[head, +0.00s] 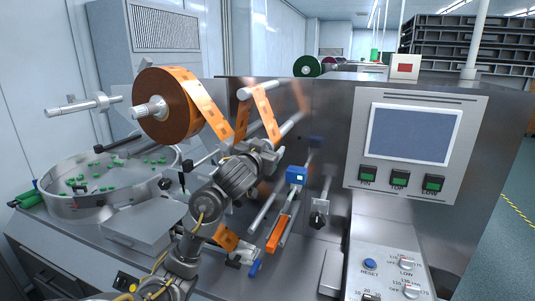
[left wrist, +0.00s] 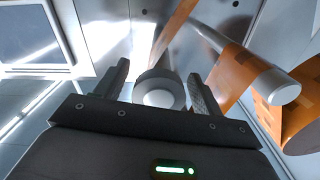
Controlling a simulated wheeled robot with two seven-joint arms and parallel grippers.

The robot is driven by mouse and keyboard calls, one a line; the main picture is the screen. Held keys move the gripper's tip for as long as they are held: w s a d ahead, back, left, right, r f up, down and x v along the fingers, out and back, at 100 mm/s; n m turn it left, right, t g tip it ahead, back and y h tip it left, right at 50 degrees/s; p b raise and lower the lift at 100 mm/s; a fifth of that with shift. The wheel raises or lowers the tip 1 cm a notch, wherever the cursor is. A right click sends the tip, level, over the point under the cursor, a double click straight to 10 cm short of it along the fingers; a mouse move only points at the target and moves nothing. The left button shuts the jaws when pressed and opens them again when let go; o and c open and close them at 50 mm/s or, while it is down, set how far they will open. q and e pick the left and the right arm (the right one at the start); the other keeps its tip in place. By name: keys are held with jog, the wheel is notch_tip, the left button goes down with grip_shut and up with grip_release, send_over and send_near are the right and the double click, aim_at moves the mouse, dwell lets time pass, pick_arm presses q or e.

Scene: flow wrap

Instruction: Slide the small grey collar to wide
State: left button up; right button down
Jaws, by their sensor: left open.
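My left gripper (head: 262,152) is open at the steel panel, below the upper film roller. In the left wrist view its two fingers (left wrist: 157,72) stand on either side of a round grey collar (left wrist: 143,78) around a pale rod end (left wrist: 158,98). A gap seems to show on both sides, so the fingers look apart from the collar. In the head view the gripper hides the collar. No "wide" mark is readable. My right gripper is not in view.
Orange film (head: 205,105) runs from a large roll (head: 163,105) over a white roller (head: 258,90), close to my left gripper. A blue block (head: 297,175) sits on a rod to the right. A screen panel (head: 415,135) is further right. A bowl (head: 95,205) with green pieces stands left.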

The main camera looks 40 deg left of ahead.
pick_arm(q)
jog(key=shift+w, duration=0.4)
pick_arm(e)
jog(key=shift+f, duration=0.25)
pick_arm(q)
jog(key=shift+s, duration=0.1)
